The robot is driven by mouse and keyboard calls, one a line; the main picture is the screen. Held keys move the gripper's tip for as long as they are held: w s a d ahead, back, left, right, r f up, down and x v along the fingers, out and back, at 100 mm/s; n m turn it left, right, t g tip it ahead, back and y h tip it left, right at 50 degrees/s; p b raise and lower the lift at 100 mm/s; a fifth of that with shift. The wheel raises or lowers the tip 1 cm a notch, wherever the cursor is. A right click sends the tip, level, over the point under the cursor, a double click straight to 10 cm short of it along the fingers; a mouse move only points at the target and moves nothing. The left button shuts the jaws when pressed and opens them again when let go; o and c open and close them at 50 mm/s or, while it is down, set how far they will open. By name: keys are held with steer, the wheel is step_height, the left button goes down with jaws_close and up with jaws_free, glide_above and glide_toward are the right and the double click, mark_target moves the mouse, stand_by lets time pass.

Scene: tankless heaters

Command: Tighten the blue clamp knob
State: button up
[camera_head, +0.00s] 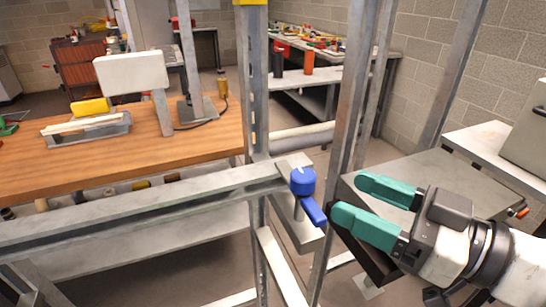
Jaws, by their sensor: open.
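The blue clamp knob (302,181) sits on a grey metal bracket of the frame, at the middle of the head view. A blue lever arm (314,212) runs from it down and to the right. My gripper (347,197) is to the right of the knob, with its two teal fingers spread and pointing left. The lower fingertip is close to the end of the blue lever; I cannot tell whether they touch. The gap between the fingers is empty.
Grey metal posts (343,110) rise behind the knob, and a horizontal metal rail (150,199) runs left from it. A wooden bench (190,148) with a machine stands at the left. A grey box-like table (440,180) lies behind my gripper. Benches with tools stand at the back.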

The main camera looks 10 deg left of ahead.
mark_target(303, 181)
steer(key=p+x, duration=0.1)
steer(key=x, duration=1)
steer(key=shift+f, duration=0.1)
steer(key=shift+d, duration=0.1)
steer(key=c, duration=1)
steer(key=shift+o, duration=0.2)
